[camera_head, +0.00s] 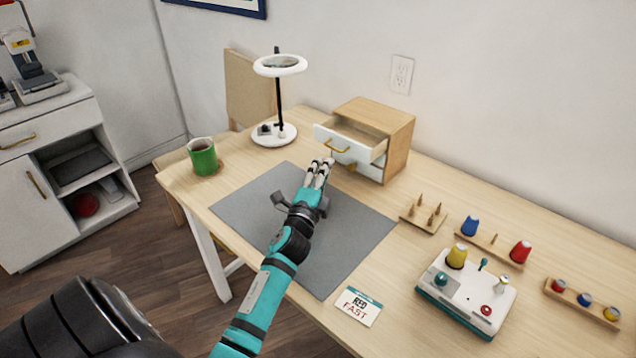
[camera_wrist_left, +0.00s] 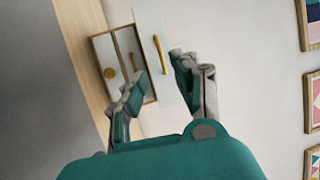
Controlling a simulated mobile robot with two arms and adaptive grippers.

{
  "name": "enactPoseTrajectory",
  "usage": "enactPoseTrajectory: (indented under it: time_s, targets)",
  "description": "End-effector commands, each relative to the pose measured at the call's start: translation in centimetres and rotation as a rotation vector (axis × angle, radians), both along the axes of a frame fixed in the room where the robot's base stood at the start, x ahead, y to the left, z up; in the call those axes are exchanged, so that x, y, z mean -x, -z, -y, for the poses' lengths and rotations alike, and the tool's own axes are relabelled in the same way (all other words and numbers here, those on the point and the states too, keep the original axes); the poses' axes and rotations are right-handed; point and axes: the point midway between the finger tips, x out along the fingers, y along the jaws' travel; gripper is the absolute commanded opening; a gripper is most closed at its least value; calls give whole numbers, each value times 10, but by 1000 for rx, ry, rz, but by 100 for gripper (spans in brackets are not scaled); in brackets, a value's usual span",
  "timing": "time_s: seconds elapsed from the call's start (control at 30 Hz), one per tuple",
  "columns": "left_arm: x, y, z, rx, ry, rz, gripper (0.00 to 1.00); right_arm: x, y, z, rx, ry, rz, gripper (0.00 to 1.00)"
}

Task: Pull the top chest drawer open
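The small wooden chest (camera_head: 400,140) stands on the table against the wall. Its white top drawer (camera_head: 322,133) is pulled out, showing its wooden inside, and has a gold bar handle (camera_head: 338,147). The lower drawer is in, with a gold pull partly visible below. My left gripper (camera_head: 321,166) is in front of the chest, just below the handle in the picture. In the left wrist view its two fingers (camera_wrist_left: 156,70) are apart with nothing held between them, and the drawer's gold handle (camera_wrist_left: 160,55) lies beyond them. My right gripper is not in view.
A grey mat (camera_head: 345,235) lies under my left arm. A magnifier lamp (camera_head: 279,65) and green mug (camera_head: 203,157) stand left of the chest. Wooden peg stands (camera_head: 423,215), thread cones and a white device (camera_head: 465,292) are at the right. A card (camera_head: 358,306) lies near the front edge.

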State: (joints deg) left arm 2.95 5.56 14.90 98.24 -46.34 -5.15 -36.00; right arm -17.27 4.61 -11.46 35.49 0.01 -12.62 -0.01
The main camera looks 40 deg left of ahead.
Motion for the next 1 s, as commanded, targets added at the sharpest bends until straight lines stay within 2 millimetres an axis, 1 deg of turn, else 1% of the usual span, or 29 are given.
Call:
enactPoseTrajectory:
  time_s: [0.03, 0.1, 0.2, 0.3, 0.43, 1.0]
  targets:
    - [11, 3, 4, 1, 0, -2, 29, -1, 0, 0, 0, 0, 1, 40]
    - [22, 5, 7, 2, 0, -2, 29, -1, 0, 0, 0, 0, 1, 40]
    - [34, 7, 11, 2, 0, -2, 29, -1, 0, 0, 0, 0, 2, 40]
    - [40, 7, 13, 0, -1, -1, 29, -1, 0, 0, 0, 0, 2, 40]
    - [43, 7, 14, 0, -1, 0, 29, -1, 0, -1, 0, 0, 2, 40]
    - [43, 8, 14, 0, 0, 0, 29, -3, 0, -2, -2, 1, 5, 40]
